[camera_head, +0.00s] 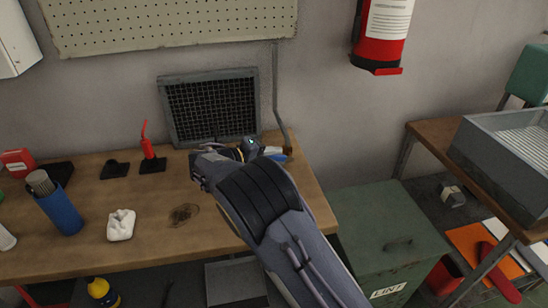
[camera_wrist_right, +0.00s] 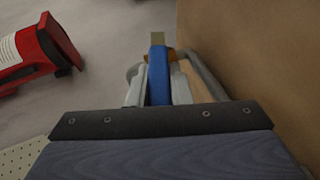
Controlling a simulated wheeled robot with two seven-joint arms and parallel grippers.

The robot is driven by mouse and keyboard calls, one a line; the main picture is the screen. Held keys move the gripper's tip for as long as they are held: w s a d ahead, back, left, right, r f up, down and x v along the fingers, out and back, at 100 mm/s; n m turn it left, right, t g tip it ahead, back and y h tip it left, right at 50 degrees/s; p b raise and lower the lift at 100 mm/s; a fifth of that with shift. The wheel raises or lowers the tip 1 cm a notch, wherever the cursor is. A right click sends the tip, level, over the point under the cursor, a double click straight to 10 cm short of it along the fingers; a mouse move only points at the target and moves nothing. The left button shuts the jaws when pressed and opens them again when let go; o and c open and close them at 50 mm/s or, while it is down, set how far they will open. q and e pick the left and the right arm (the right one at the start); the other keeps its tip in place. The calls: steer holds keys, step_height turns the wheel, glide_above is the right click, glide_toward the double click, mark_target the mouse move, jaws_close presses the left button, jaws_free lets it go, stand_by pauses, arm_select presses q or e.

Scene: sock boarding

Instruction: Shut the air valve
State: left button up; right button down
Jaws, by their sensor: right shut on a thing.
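The air valve's blue handle (camera_head: 274,151) shows at the right end of the workbench, near the foot of a thin grey pipe (camera_head: 276,95) on the wall. My right gripper (camera_head: 268,153) reaches over the bench to it, and my arm hides part of the area. In the right wrist view, the blue handle (camera_wrist_right: 158,76) lies between the two fingers of my right gripper (camera_wrist_right: 158,90), which is shut on it. A brass-coloured part (camera_wrist_right: 172,54) shows just beyond the fingertips. The valve body is mostly hidden. My left gripper is not in view.
A dark mesh grille (camera_head: 212,108) stands behind the bench (camera_head: 150,255). A blue cup (camera_head: 62,210), a white crumpled cloth (camera_head: 121,225) and a red oiler (camera_head: 148,150) stand left of my arm. A green bin (camera_head: 385,235) is right of the bench; a fire extinguisher (camera_head: 385,30) hangs above.

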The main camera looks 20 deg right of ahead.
steer(key=shift+a+f+n+h+b, duration=0.15)
steer(key=shift+f+n+h+b, duration=0.15)
steer(key=shift+f+h+b, duration=0.55)
steer(key=shift+r+h, duration=0.2)
steer(key=shift+h, duration=0.05)
steer(key=c, duration=1.3)
jaws_free()
steer(key=shift+v, duration=3.9)
steer(key=shift+s+f, duration=0.1)
steer(key=shift+s, duration=0.05)
steer(key=shift+c, duration=0.4)
